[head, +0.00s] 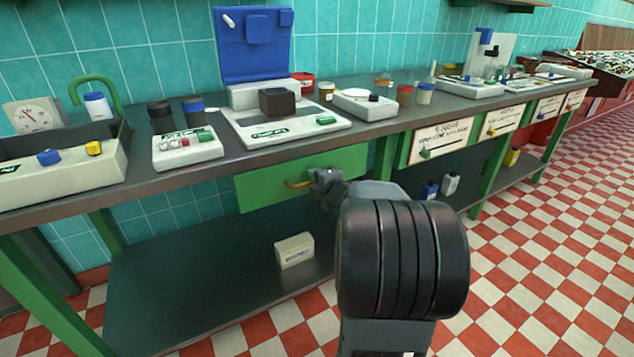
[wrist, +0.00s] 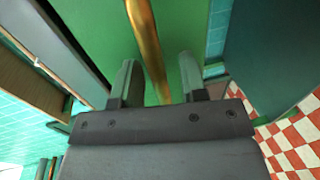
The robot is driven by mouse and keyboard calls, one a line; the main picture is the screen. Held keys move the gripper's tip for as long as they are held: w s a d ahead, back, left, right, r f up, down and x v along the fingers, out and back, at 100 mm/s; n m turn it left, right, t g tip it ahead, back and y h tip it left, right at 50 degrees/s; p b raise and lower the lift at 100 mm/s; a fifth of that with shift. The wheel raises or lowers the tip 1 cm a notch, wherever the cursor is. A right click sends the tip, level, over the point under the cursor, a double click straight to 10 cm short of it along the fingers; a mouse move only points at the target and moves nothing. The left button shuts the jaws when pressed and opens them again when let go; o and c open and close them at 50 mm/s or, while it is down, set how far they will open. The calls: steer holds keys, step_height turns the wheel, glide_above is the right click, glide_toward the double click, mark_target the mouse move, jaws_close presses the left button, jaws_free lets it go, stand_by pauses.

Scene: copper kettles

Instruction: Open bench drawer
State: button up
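The bench drawer has a green front (head: 262,190) under the bench top, and it looks shut or nearly so. Its brass bar handle (head: 296,184) shows just left of my gripper (head: 315,182) in the head view, where the fingers are small and partly hidden. In the wrist view the handle (wrist: 147,45) runs between the two fingers of my gripper (wrist: 157,75), with a gap visible on each side. The fingers are apart and point at the green drawer front (wrist: 185,25). Whether the handle touches a finger is unclear.
The bench top (head: 225,142) carries a scale, a blue-backed device, jars and trays. A lower shelf (head: 190,270) holds a pale box (head: 294,250). Labelled drawers (head: 440,140) lie to the right. The checkered floor (head: 540,250) is clear at the right.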

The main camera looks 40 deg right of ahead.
jaws_close()
steer(key=shift+s, duration=0.1)
stand_by(0.5)
